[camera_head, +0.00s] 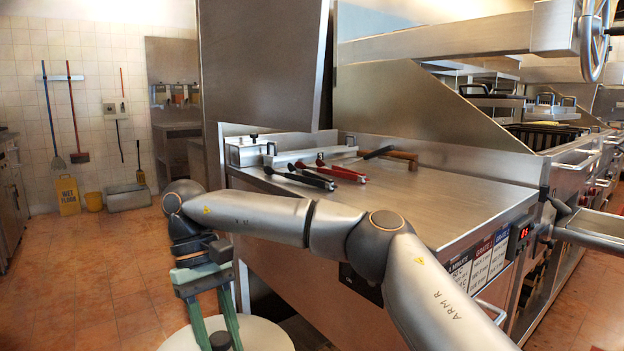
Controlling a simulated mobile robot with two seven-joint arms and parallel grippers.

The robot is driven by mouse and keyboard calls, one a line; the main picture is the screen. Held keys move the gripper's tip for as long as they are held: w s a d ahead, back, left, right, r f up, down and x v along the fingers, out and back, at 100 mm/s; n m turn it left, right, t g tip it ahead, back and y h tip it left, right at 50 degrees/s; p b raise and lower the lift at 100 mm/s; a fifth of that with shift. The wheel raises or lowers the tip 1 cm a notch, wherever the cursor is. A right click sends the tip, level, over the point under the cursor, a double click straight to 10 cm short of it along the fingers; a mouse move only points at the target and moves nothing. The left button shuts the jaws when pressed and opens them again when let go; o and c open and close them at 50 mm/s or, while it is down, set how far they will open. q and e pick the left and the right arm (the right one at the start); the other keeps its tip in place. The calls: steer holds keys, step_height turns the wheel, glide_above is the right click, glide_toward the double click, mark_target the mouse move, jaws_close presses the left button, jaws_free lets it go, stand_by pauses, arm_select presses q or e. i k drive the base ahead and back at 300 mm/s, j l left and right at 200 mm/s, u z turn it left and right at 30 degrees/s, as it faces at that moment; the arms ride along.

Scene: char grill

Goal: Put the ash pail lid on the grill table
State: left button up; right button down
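A pale round disc (262,337), which looks like the ash pail lid, shows at the bottom edge, partly cut off. A dark knob (220,341) stands at its middle. Whether the disc rests on a pail cannot be seen. My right gripper (217,335) points down over it. Its two green fingers are apart on either side of the knob, and their tips run to the picture's edge. Contact with the knob cannot be told. The steel grill table (440,205) is to the right, behind my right arm. My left gripper is not in view.
Red-handled and black tongs (335,172) and a wooden-handled tool (400,155) lie toward the table's back left. The front and right of the tabletop are clear. A tall steel panel (262,65) rises behind. A yellow floor sign (67,195) stands far left.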

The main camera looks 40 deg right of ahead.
mark_target(452, 198)
steer(key=k+l+u, duration=0.1)
steer(key=u, duration=0.25)
steer(key=k+u, duration=0.1)
steer(key=u, duration=0.25)
steer(key=k+l+u, duration=0.1)
steer(key=u, duration=0.3)
steer(key=k+l, duration=0.1)
steer(key=k, duration=0.25)
steer(key=k+l, duration=0.1)
steer(key=k, duration=0.25)
steer(key=z, duration=0.4)
steer(key=k+l+z, duration=0.1)
steer(key=z, duration=0.3)
steer(key=l+z, duration=0.1)
steer(key=z, duration=0.3)
steer(key=k, duration=0.05)
